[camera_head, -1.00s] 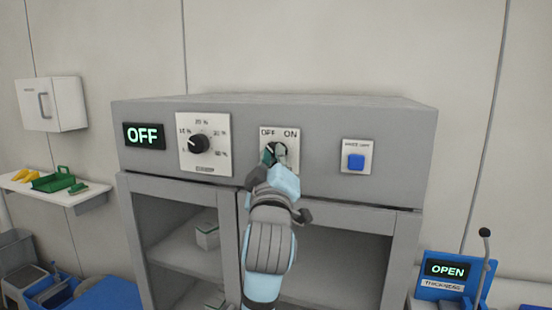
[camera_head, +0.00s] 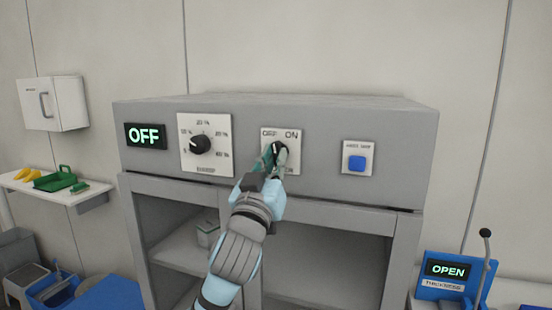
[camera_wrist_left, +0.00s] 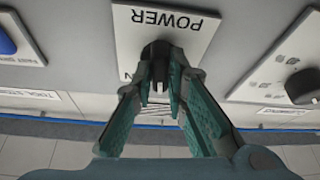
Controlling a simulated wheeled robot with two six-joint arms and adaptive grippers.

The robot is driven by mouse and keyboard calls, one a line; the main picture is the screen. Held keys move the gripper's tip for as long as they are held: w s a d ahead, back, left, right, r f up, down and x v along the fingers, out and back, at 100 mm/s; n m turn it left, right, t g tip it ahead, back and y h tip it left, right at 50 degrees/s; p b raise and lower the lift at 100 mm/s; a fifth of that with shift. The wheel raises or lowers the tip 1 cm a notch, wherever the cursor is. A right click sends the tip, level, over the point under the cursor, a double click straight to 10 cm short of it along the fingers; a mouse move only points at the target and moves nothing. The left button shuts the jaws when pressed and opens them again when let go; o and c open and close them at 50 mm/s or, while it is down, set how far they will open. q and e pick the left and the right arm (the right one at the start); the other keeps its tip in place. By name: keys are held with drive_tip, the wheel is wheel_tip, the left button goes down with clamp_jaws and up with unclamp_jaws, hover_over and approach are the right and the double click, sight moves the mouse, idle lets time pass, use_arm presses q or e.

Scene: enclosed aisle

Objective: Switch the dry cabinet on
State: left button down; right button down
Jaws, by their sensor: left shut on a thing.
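The grey dry cabinet (camera_head: 330,115) stands ahead against the wall, and its display (camera_head: 145,136) reads OFF. A white plate (camera_head: 294,160) marked OFF and ON carries a black rotary knob (camera_head: 281,152). In the left wrist view the same plate (camera_wrist_left: 140,35), marked POWER, appears upside down, with the knob (camera_wrist_left: 157,52) between my fingertips. My left gripper (camera_head: 272,155) is shut on the knob, its green-padded fingers on either side. The fingers hide part of the knob, so its exact pointing is hard to read. My right gripper is not in view.
A humidity dial (camera_head: 200,145) sits left of the switch plate, and a blue button (camera_head: 356,162) sits right. Glass doors are below. A blue device (camera_head: 450,275) with an OPEN display and a lever stands at lower right. A shelf (camera_head: 60,195) is at left.

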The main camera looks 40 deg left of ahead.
use_arm(q)
drive_tip(key=m+h, duration=0.1)
drive_tip(key=m, duration=0.1)
drive_tip(key=m+h, duration=0.2)
drive_tip(key=m, duration=0.1)
drive_tip(key=m+t+h, duration=0.1)
drive_tip(key=m, duration=0.2)
drive_tip(key=shift+a+h+p, duration=0.25)
drive_tip(key=shift+h+p, duration=0.05)
drive_tip(key=shift+p, duration=0.05)
drive_tip(key=m+h, duration=0.1)
drive_tip(key=m, duration=0.2)
drive_tip(key=m+h, duration=0.2)
drive_tip(key=m, duration=0.2)
drive_tip(key=shift+s+a+r, duration=0.1)
drive_tip(key=shift+r, duration=0.05)
drive_tip(key=shift+m, duration=0.3)
drive_tip(key=c, duration=1.6)
unclamp_jaws()
drive_tip(key=shift+g, duration=0.3)
wheel_tip(320, 180, up, 10)
drive_tip(key=shift+f, duration=0.1)
